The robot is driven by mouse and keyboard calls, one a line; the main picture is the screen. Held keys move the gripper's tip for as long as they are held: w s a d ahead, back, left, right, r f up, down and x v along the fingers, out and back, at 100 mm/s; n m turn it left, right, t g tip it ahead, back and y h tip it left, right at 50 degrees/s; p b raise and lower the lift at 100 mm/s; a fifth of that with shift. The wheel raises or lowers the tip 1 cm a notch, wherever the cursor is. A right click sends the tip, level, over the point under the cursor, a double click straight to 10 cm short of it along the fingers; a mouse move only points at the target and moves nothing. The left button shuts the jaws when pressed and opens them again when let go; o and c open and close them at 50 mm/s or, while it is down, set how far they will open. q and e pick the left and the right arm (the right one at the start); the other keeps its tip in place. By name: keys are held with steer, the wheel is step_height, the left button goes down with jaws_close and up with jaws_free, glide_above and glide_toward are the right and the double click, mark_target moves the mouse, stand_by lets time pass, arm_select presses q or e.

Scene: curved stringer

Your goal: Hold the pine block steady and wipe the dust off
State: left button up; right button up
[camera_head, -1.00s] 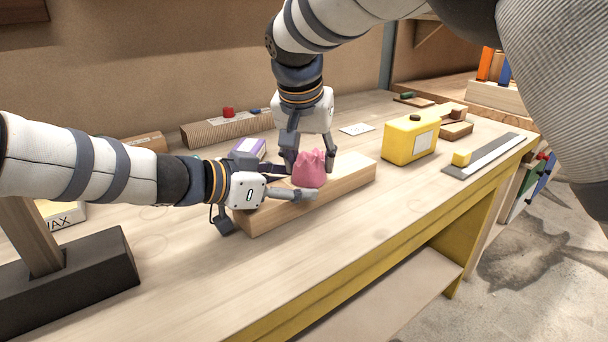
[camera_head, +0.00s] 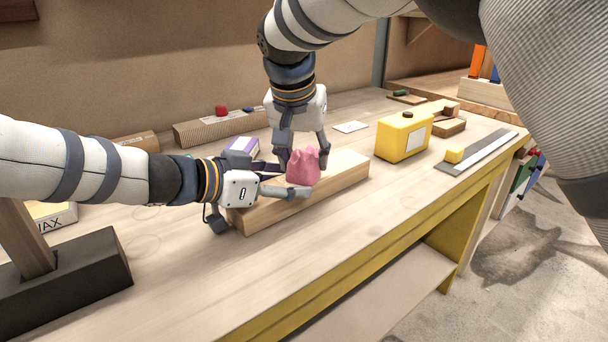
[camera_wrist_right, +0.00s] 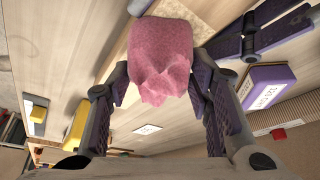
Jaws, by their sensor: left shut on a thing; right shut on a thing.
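The pine block (camera_head: 345,177) lies flat and lengthwise on the workbench in the head view. My left gripper (camera_head: 282,180) is shut across the block's left part, one finger along its near side. My right gripper (camera_head: 304,160) points down over the middle of the block, shut on a pink cloth (camera_head: 303,168). The bunched cloth is on or just above the block's top; the exact contact is hidden. In the right wrist view the cloth (camera_wrist_right: 160,55) sits between both fingers, with part of the block (camera_wrist_right: 205,12) behind it.
A yellow canister (camera_head: 403,138) stands to the right, with a steel rule (camera_head: 480,152) beyond it. A dark mallet head (camera_head: 65,280) lies at the left front. A purple-and-white box (camera_head: 241,147) and a ribbed wooden piece (camera_head: 215,128) are behind the block.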

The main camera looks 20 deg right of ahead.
mark_target(316, 149)
steer(key=shift+s+a+f, duration=0.1)
steer(key=shift+s+a, duration=0.05)
steer(key=shift+r, duration=3)
steer(key=shift+w+d, duration=0.35)
steer(key=shift+d, duration=0.4)
steer(key=shift+w+d, duration=0.3)
steer(key=shift+d, duration=0.4)
steer(key=shift+f, duration=2.3)
steer(key=shift+f, duration=0.75)
steer(key=shift+s+a+r, duration=0.1)
steer(key=shift+s+a, duration=0.25)
steer(key=shift+a, duration=0.4)
steer(key=shift+s+a, duration=0.3)
steer(key=shift+a, duration=0.4)
